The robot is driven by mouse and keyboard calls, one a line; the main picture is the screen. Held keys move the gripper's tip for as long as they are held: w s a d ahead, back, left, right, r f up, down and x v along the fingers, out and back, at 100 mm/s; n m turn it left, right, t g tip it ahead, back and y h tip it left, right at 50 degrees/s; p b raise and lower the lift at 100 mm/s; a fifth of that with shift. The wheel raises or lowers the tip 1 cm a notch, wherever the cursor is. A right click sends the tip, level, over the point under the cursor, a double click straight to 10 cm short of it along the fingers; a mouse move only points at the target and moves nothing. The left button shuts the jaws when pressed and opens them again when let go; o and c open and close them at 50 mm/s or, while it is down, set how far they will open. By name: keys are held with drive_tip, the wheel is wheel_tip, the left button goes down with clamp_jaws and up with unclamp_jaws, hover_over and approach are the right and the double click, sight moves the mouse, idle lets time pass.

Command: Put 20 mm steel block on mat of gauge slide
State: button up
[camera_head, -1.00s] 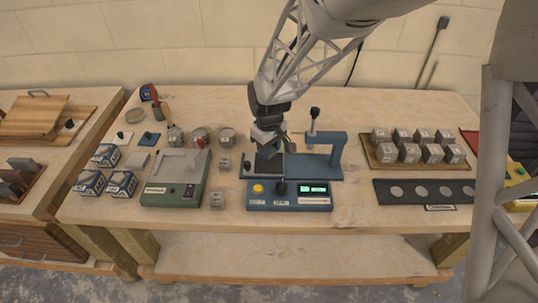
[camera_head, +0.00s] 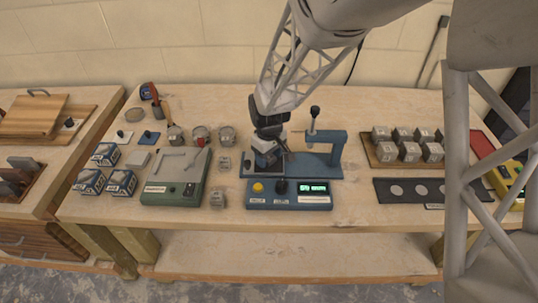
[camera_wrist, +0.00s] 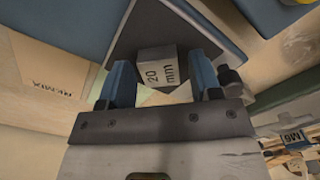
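The 20 mm steel block (camera_wrist: 160,68) is a small grey cube with its "20 mm" label facing the wrist camera. The dark mat (camera_wrist: 126,42) of the gauge slide lies beneath and around the block in the wrist view. I cannot tell whether the block touches the mat.
The slide's upright post and arm (camera_head: 327,139) stand just right of my gripper. In front is a blue control box (camera_head: 288,203) with a lit display. A wooden tray of blocks (camera_head: 384,163) is right.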

sight(269, 157)
drive_tip(key=shift+r, duration=0.15)
wheel_tip(269, 157, up, 12)
idle(1.0)
idle(0.6)
drive_tip(key=s+d+r+m+t, duration=0.1)
drive_tip(key=s+d+r+m, duration=0.3)
drive_tip(key=s+d+r, duration=0.6)
drive_tip(key=s+d+m, duration=0.1)
drive_tip(key=s+d, duration=0.2)
drive_tip(key=s, duration=0.2)
drive_tip(key=s+d+r+m+t, duration=0.1)
drive_tip(key=s+d+m, duration=0.1)
drive_tip(key=s, duration=0.4)
drive_tip(key=s+d+m, duration=0.2)
drive_tip(key=s+d, duration=0.3)
drive_tip(key=shift+s+r+t, duration=0.25)
drive_tip(key=shift+r+t, duration=0.05)
